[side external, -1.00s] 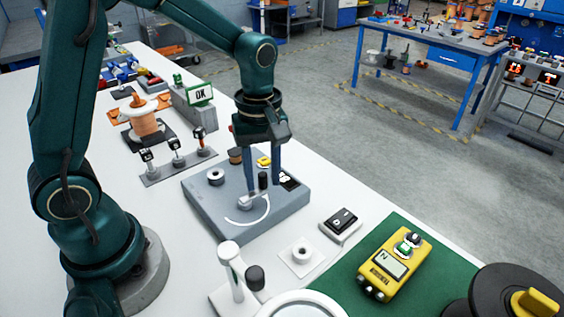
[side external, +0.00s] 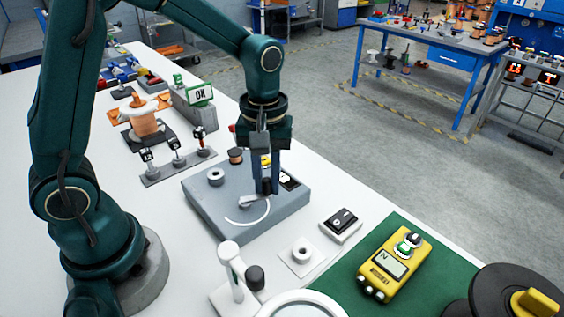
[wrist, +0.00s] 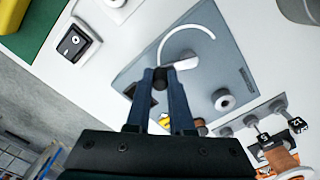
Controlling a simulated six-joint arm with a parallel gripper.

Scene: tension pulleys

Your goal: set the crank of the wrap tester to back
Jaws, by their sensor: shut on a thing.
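The wrap tester (side external: 205,192) is a flat grey box on the white bench. Its pale crank (side external: 252,201) lies beside a white arc marked on the top, with a black knob (side external: 267,187) at its outer end. In the wrist view the crank arm (wrist: 184,62) runs right from the knob (wrist: 160,76), and the arc curves above it. My gripper (side external: 266,189) points down over the tester with its blue fingers shut on the knob. The fingertips (wrist: 161,80) partly hide the knob in the wrist view.
A white spool (side external: 216,176) and a brown spool (side external: 236,155) stand on the tester. A black rocker switch (side external: 343,219) and a yellow meter (side external: 395,264) lie to its right. A row of small posts (side external: 177,160) stands to its left.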

